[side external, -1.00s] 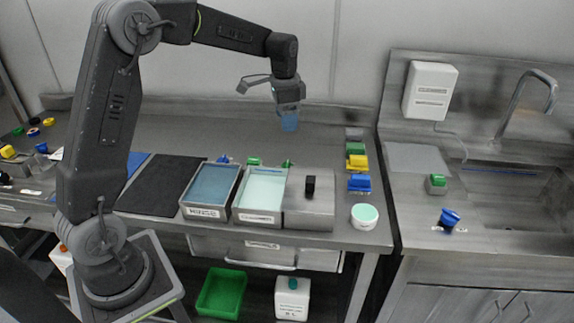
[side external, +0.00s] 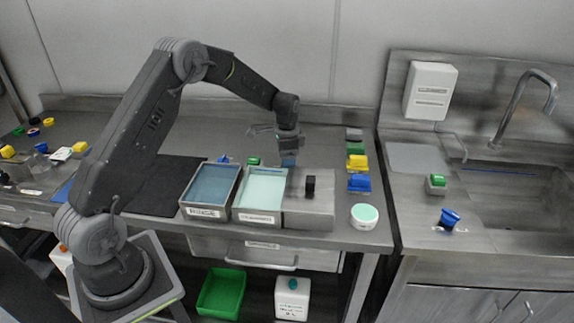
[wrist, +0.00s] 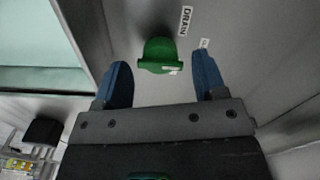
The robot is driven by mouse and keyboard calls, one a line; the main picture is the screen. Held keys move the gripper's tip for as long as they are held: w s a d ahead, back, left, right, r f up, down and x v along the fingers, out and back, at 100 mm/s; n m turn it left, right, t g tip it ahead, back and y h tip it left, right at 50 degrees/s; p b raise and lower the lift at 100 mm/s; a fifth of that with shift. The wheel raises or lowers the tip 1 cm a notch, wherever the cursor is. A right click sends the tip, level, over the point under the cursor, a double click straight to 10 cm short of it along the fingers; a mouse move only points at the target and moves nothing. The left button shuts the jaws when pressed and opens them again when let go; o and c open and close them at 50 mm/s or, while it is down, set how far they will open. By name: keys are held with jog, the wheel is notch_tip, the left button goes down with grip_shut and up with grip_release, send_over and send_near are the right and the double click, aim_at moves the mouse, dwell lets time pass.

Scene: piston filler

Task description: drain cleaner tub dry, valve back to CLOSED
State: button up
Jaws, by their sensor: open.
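The cleaner tub (side external: 262,188) stands between the rinse tub and a grey lidded box in the side view and holds pale green liquid. Its edge and liquid also show at the left of the wrist view (wrist: 40,80). My gripper (side external: 288,164) is open behind the tubs, pointing down. In the wrist view its blue fingers stand on either side of the green handle, with visible gaps. Which setting the valve is at I cannot tell.
The rinse tub (side external: 211,188) with blue liquid is left of the cleaner tub. The grey box (side external: 308,211) with a black knob is to its right. A round white tub (side external: 364,217) and colored blocks stand further right. A dark mat (side external: 160,187) lies left.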

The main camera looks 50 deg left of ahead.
jog(key=shift+f, duration=1.2)
jog(key=shift+c, duration=0.5)
jog(key=c, duration=0.8)
jog(key=n, duration=0.4)
jog(key=shift+n, duration=0.3)
jog(key=shift+c, duration=0.2)
jog(key=o, duration=0.9)
jog(key=shift+o, duration=0.2)
jog(key=shift+r, duration=0.15)
notch_tip(320, 180, up, 14)
jog(key=shift+f, duration=0.2)
